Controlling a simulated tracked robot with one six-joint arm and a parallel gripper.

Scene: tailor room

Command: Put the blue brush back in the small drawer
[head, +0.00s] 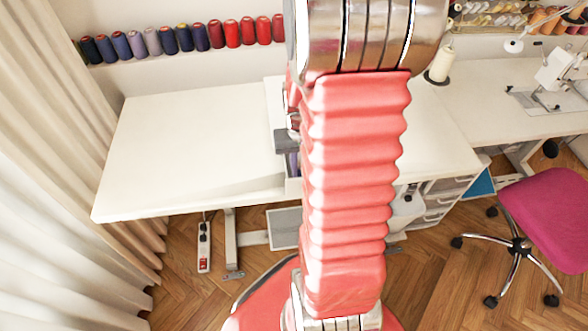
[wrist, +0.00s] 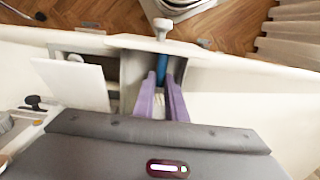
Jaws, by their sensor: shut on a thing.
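The blue brush (wrist: 161,66) shows as a short blue piece between the two purple fingers of my gripper (wrist: 163,84) in the wrist view. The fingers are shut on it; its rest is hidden. The small drawer (wrist: 128,77) is pulled open around and below the fingers, with its pale front and round knob (wrist: 162,28) at the top of the view. Whether the brush touches the drawer floor I cannot tell. In the head view my gripper (head: 286,141) is mostly hidden behind my arm, above the drawer (head: 292,184) at the table's front edge.
The white table (head: 185,145) is clear on its left side. A white panel (wrist: 72,82) stands beside the drawer in the wrist view. A pink chair (head: 548,215) and a sewing machine (head: 560,75) are at the right. Curtains (head: 60,150) hang at the left.

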